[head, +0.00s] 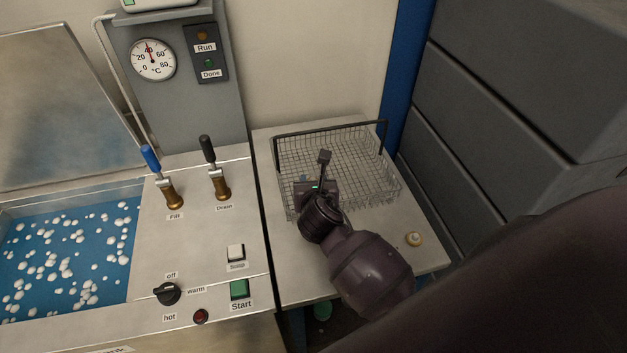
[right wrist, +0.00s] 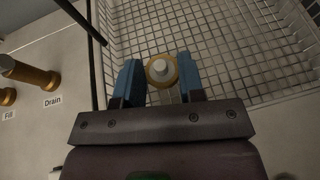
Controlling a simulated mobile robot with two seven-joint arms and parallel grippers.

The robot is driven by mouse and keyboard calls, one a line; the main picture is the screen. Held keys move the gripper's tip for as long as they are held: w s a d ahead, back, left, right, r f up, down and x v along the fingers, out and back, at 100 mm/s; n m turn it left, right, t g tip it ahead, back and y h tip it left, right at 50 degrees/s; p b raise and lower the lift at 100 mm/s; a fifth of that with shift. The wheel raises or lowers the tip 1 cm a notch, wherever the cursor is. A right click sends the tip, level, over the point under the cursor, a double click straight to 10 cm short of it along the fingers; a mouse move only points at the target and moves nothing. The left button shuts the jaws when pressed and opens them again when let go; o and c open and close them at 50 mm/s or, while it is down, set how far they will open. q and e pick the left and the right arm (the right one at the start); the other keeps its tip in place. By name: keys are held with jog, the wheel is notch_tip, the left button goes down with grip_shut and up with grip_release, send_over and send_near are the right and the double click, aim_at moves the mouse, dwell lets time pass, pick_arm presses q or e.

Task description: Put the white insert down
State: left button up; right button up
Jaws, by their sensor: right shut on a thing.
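The white insert (right wrist: 162,70) shows in the right wrist view as a round piece with a white raised centre and a tan ring. It sits between the two blue fingers of my right gripper (right wrist: 161,76), which is shut on it. The wire basket (right wrist: 225,50) lies behind and below it. I cannot tell whether the insert touches the mesh. My left gripper is not in view.
A similar small cream and gold round piece (head: 414,239) lies on the side table (head: 290,285), front right of the basket. The basket's dark handle (head: 330,127) stands along its back. Left are the Drain lever (head: 215,170), Fill lever (head: 161,178) and blue bath (head: 70,250).

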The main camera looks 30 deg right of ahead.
jog(key=shift+f, duration=0.2)
jog(key=o, duration=0.9)
jog(key=shift+r, duration=0.55)
jog(key=v, duration=1.2)
jog(key=shift+s, duration=0.1)
